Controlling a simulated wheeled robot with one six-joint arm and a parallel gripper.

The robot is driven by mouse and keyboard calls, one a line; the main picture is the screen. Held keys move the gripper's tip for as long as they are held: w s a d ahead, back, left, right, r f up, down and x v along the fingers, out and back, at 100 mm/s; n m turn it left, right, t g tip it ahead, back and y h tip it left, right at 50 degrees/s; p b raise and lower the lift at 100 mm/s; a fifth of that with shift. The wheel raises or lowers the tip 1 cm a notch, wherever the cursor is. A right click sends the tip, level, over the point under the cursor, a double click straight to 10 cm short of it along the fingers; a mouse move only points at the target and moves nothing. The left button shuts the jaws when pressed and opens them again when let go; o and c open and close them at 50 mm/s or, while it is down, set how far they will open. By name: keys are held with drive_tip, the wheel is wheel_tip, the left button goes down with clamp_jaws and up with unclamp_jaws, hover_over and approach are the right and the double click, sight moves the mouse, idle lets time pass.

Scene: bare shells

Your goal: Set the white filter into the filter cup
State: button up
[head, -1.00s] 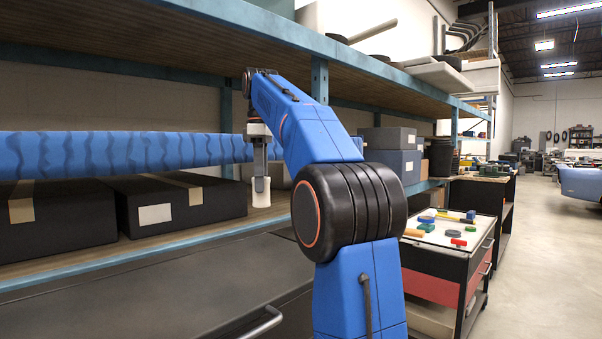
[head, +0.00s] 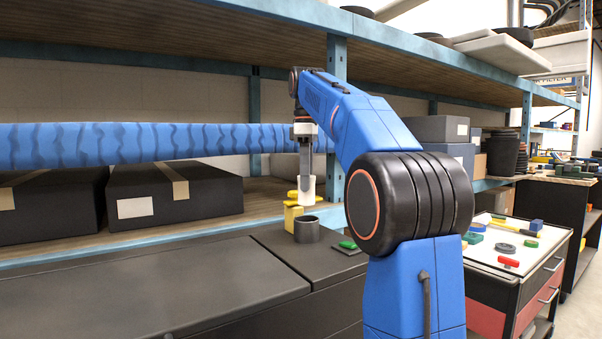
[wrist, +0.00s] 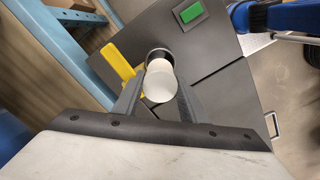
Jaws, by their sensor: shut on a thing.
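The white filter (head: 307,191) is a small pale cylinder. It hangs upright from my gripper (head: 306,172), which is shut on it. From these views I cannot tell whether the two are exactly in line.
A yellow object (head: 293,214) stands close beside the cup on the left. A green piece (head: 348,245) lies to its right. The bench top at front left is clear.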

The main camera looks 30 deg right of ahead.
sight(306, 199)
drive_tip(key=shift+f, duration=1.75)
drive_tip(key=shift+f, duration=1.3)
idle(0.8)
drive_tip(key=o, duration=1.7)
drive_tip(key=shift+o, duration=0.2)
drive_tip(key=shift+r, duration=1.45)
